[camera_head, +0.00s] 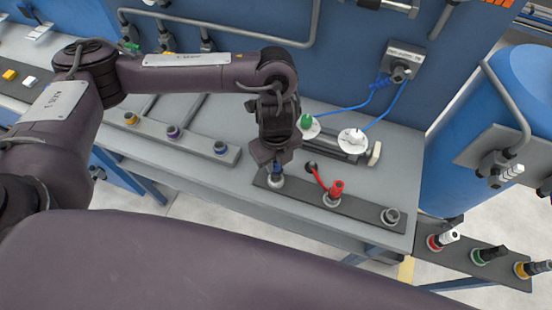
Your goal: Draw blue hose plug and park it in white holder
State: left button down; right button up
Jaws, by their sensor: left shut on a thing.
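My left gripper (276,160) reaches down over the dark socket strip (298,197) on the bench and is shut on the blue plug (277,170). The plug is upright at the strip's left socket; whether its lower end is still inside is too small to tell. My right gripper is not in view.
A red plug (336,188) with a red hose stands in the strip's middle socket, close right of the gripper. The strip's right socket (390,216) looks empty. Another strip (181,138) with several sockets lies left. A blue tank (480,130) stands beyond the bench's right end.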

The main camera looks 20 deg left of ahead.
aim_at(276, 168)
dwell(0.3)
pick_arm(q)
jog(key=shift+f+b, duration=0.35)
jog(key=shift+f, duration=0.2)
jog(key=shift+f+b, duration=0.65)
jog(key=shift+f, duration=0.4)
dwell(0.6)
jog(key=c, duration=1.1)
grip_release()
jog(key=shift+r, duration=0.1)
notch_tip(276, 168, up, 8)
jog(key=shift+f+p, duration=0.15)
jog(key=shift+p, duration=0.45)
